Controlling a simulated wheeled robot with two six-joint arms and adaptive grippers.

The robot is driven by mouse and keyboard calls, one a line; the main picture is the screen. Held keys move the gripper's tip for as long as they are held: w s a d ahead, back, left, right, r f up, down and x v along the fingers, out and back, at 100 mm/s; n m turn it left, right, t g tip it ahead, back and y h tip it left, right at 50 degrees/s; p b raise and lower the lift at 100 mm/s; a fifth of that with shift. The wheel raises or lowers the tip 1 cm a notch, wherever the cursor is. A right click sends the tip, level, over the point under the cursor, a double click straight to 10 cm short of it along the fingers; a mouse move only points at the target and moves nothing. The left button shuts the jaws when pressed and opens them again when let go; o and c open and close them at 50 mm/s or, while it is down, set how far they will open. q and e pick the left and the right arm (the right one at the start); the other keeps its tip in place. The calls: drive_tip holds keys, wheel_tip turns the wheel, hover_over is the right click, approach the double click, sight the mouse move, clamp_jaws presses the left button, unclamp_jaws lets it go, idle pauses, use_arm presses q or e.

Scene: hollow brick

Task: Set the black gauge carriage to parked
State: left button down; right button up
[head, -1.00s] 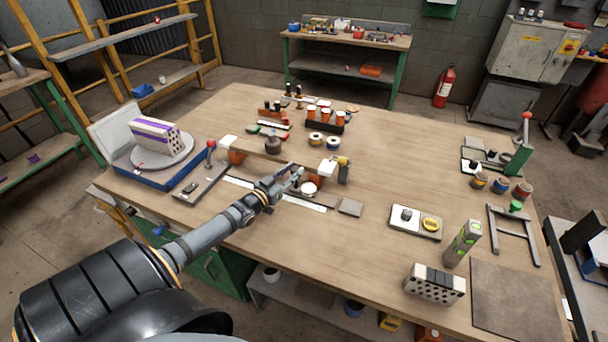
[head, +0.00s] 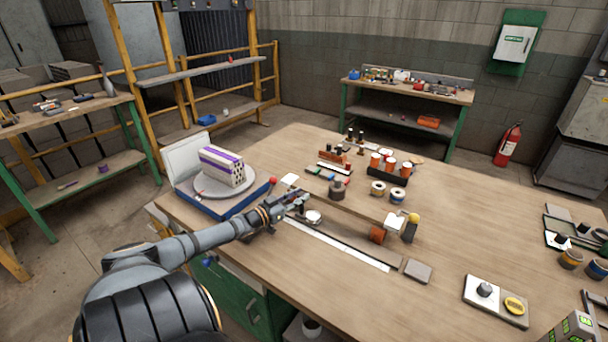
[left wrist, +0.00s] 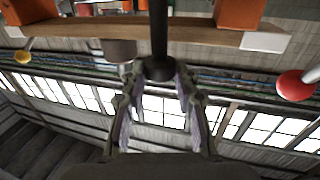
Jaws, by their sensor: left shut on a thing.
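The black gauge carriage shows in the left wrist view as a dark upright stem with a rounded end (left wrist: 158,40). My left gripper (head: 300,198) is shut on it, with a finger on each side. In the head view the gripper hides most of the carriage; a white round disc (head: 313,216) shows beside the fingertips. The carriage is near the left end of the long rail with a white scale strip (head: 335,245). My right gripper is out of view.
A red ball knob (head: 272,182) stands left of the gripper, near the blue turntable base (head: 222,208). A yellow ball knob (head: 413,218) stands by the right block.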

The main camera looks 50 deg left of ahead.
use_arm(q)
drive_tip(key=c, duration=1)
unclamp_jaws()
drive_tip(key=shift+f, duration=0.1)
drive_tip(key=shift+s, duration=0.1)
drive_tip(key=shift+s+a, duration=0.1)
drive_tip(key=shift+s, duration=3.55)
